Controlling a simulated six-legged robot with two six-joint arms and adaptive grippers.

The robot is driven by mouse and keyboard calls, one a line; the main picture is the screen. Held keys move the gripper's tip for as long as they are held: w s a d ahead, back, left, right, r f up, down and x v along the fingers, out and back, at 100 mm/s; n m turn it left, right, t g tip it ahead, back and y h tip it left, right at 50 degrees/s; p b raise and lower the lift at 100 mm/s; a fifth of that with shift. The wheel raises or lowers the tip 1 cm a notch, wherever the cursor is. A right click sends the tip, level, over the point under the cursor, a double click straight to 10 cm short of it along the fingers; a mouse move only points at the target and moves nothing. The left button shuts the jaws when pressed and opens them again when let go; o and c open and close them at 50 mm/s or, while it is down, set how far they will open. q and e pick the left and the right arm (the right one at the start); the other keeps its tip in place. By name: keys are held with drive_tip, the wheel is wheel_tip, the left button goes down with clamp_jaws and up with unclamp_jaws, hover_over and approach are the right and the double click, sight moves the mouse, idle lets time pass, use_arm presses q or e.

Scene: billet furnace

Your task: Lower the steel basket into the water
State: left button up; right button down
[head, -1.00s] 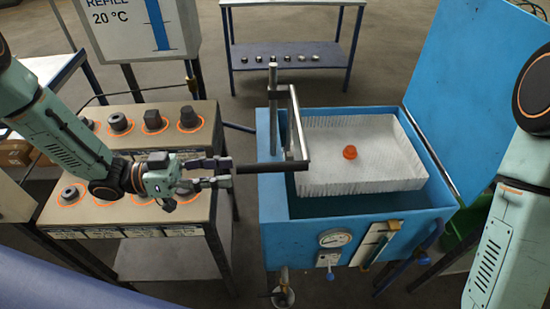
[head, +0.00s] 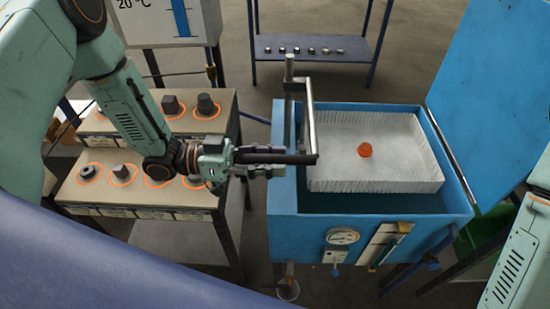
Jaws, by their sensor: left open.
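The pale mesh basket (head: 415,168) sits tilted in the upper part of the blue tank (head: 300,235), with a small orange piece (head: 365,149) in it. A darker strip inside the tank shows in front of the basket; I cannot make out the water surface. A grey metal lever frame (head: 312,115) stands at the tank's left rim, with a black handle (head: 300,159) pointing left. My left gripper (head: 272,162) is open, its fingers lying along the handle; I cannot tell whether they touch it. My right gripper is out of view; only its arm shows at the right edge.
The tank's blue lid (head: 490,90) stands open at the right. A stepped bench (head: 120,210) with several dark parts in orange rings is at the left. A gauge (head: 342,236) is on the tank front. A blue table (head: 315,45) stands behind.

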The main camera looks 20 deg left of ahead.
use_arm(q)
drive_tip(key=shift+d, duration=0.25)
drive_tip(key=shift+s+a, duration=0.25)
drive_tip(key=shift+a, duration=0.2)
drive_tip(key=shift+c, duration=0.3)
drive_tip(key=shift+w+d, duration=0.3)
drive_tip(key=shift+d, duration=0.15)
drive_tip(key=c, duration=0.4)
drive_tip(key=shift+s+a, duration=0.1)
drive_tip(key=shift+a, duration=0.1)
clamp_jaws()
